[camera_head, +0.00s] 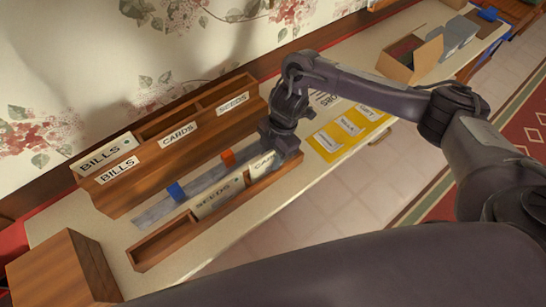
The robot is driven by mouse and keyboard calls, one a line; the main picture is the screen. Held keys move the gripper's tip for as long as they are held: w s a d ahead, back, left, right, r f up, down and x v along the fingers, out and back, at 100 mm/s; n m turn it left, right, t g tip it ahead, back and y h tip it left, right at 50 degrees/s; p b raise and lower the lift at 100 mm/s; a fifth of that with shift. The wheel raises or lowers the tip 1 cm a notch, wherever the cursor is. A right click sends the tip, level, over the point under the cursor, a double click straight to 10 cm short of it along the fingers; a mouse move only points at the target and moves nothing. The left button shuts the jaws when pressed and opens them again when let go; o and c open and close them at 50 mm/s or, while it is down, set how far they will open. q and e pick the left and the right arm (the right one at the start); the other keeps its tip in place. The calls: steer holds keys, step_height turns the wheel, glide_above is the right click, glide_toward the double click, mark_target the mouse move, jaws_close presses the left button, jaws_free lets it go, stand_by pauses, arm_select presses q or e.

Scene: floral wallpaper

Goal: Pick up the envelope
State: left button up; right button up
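A wooden front tray (150,252) holds a cream envelope marked SEEDS (218,198) and, to its right, an envelope marked CARDS (262,165). My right gripper (279,148) points down at the tray's right end, right at the CARDS envelope and covering part of it. Its fingertips are hidden, so I cannot tell whether they are apart or closed on the envelope. Behind stands a wooden sorter (130,192) with slots labelled BILLS, CARDS and SEEDS. An envelope marked BILLS (105,154) stands in its BILLS slot. My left gripper is not in view.
A wooden box (55,272) stands front left. Right are a yellow labelled board (328,144) and an open carton (402,70). Wallpapered wall borders the back.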

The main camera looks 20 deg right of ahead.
steer(key=shift+f, duration=0.1)
jaws_close()
stand_by(0.3)
